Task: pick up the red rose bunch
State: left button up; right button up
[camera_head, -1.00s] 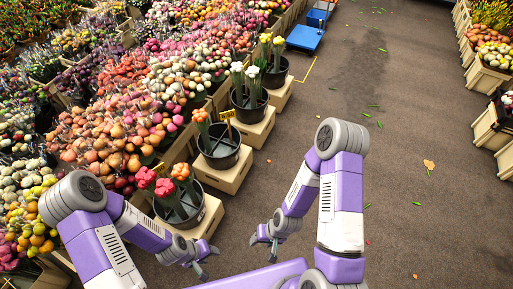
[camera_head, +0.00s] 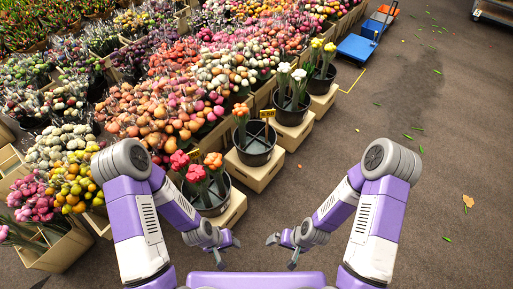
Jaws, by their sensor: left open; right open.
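The red rose bunch (camera_head: 179,161) appears as red-pink blooms at the left of the nearest black bucket (camera_head: 213,210). Orange blooms (camera_head: 213,161) stand beside it in the same bucket. The lower stems are partly hidden by the bucket rim. My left gripper (camera_head: 228,247) is open and empty, in front of and to the lower right of the bucket in the picture, apart from the blooms. My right gripper (camera_head: 281,251) is open and empty further right, above bare floor in the picture.
The bucket stands on a tan crate (camera_head: 232,214). Behind it, another bucket (camera_head: 255,155) holds an orange bunch, then buckets with white and yellow bunches. Dense flower displays fill the left. A blue cart (camera_head: 357,47) stands at the back. The dark floor (camera_head: 340,130) at right is mostly clear.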

aim_at(198, 177)
jog(key=u, duration=0.55)
jog(key=k, duration=1.3)
jog(key=u, duration=1.2)
jog(key=i, duration=1.25)
jog(key=z, duration=0.75)
jog(key=i, duration=0.5)
